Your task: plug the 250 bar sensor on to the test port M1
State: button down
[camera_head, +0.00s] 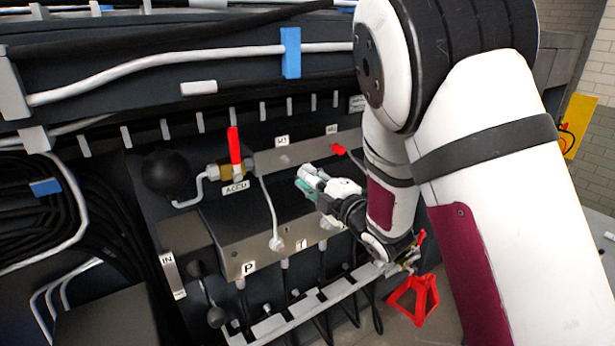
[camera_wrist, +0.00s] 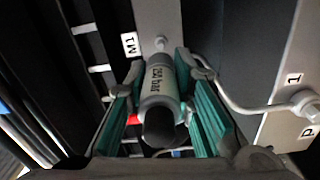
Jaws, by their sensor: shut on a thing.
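The 250 bar sensor (camera_wrist: 160,88) is a grey-white cylinder with a dark rear end and a "250 bar" label. In the wrist view it lies between the teal fingers of my gripper (camera_wrist: 163,80), which is shut on it. Its front end points at the test port M1 (camera_wrist: 160,43), a small light fitting beside the M1 label (camera_wrist: 130,44). A gap seems to show between sensor and port; depth is hard to judge. In the head view my gripper (camera_head: 308,183) is in front of the block below the upper bar, and I cannot make out the sensor there.
A white pipe (camera_wrist: 222,95) runs close to the right finger. In the head view, a red-handled valve (camera_head: 235,150) marked ACCU and a black ball (camera_head: 168,174) are to the left. A red-capped fitting (camera_head: 338,149) is right of the port, near my arm. A red frame (camera_head: 413,299) is below.

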aim_at(289, 163)
jog(key=shift+w, duration=0.15)
jog(key=shift+b+x, duration=0.75)
jog(key=shift+x, duration=1.65)
jog(key=shift+x, duration=1.25)
dwell(0.6)
jog(key=c, duration=1.3)
grip_release()
